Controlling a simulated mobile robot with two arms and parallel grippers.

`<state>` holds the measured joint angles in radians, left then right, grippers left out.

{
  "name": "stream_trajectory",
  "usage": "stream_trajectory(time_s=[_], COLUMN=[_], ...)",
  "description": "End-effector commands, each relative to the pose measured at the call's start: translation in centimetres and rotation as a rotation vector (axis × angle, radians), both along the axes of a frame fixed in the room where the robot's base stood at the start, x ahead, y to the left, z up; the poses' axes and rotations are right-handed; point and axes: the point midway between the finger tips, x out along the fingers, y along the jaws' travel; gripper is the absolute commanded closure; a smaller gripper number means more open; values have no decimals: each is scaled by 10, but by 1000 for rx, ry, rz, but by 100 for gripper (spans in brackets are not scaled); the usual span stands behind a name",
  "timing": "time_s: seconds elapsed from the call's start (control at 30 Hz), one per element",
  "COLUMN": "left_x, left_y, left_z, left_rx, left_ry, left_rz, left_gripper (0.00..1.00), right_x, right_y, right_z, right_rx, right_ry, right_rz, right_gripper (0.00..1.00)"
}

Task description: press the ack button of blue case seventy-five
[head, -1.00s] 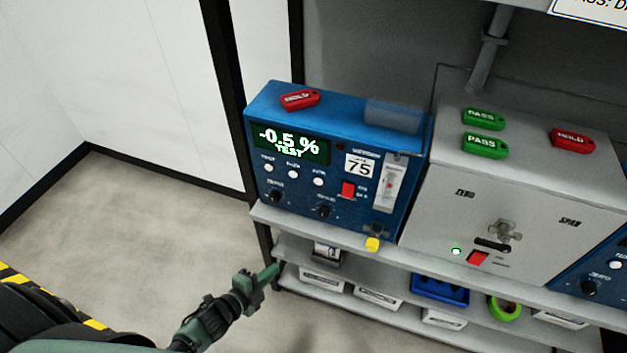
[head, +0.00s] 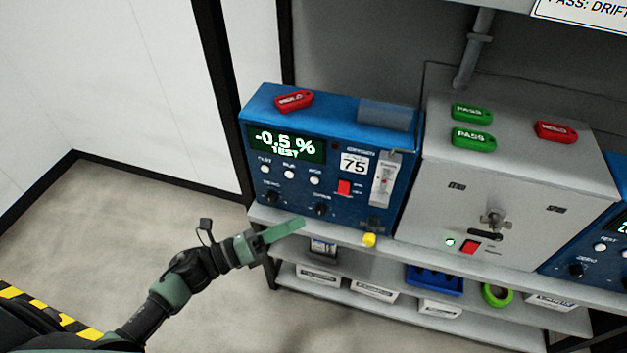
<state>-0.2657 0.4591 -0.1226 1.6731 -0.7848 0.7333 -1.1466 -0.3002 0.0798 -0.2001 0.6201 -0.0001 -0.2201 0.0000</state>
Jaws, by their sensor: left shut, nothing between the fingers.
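Blue case seventy-five (head: 330,213) stands on the upper shelf, with a white "75" label. Its green display (head: 285,144) reads -0.5 % TEST. Below the display is a row of three white buttons; the left one (head: 264,169) looks labelled TEST. The labels of the middle button (head: 289,174) and the right button (head: 315,181) are too blurred to read surely. My left gripper (head: 300,224) is shut and empty, its fingers pointing right, below the buttons in the picture and apart from them. My right gripper is not in view.
A red HOLD tag (head: 294,101) lies on the blue case. A grey case (head: 520,170) with green PASS tags and a red tag stands to its right.

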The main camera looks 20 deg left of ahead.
Motion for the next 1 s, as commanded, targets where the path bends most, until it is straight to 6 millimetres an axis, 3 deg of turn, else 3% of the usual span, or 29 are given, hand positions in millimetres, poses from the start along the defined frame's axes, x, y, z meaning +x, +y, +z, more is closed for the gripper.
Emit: stream_trajectory(time_s=[0.27, 0.7, 1.0], left_x=[8, 66, 87], left_y=[0, -2, -2], left_z=[0, -3, -1], left_rx=[-2, -2, -1], left_ry=[0, 1, 3], left_rz=[1, 2, 3], left_gripper=[100, 100, 100], right_x=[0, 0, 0], right_y=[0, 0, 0], right_z=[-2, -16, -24], right_rx=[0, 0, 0], right_ry=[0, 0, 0], right_rz=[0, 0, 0], right_gripper=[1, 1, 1])
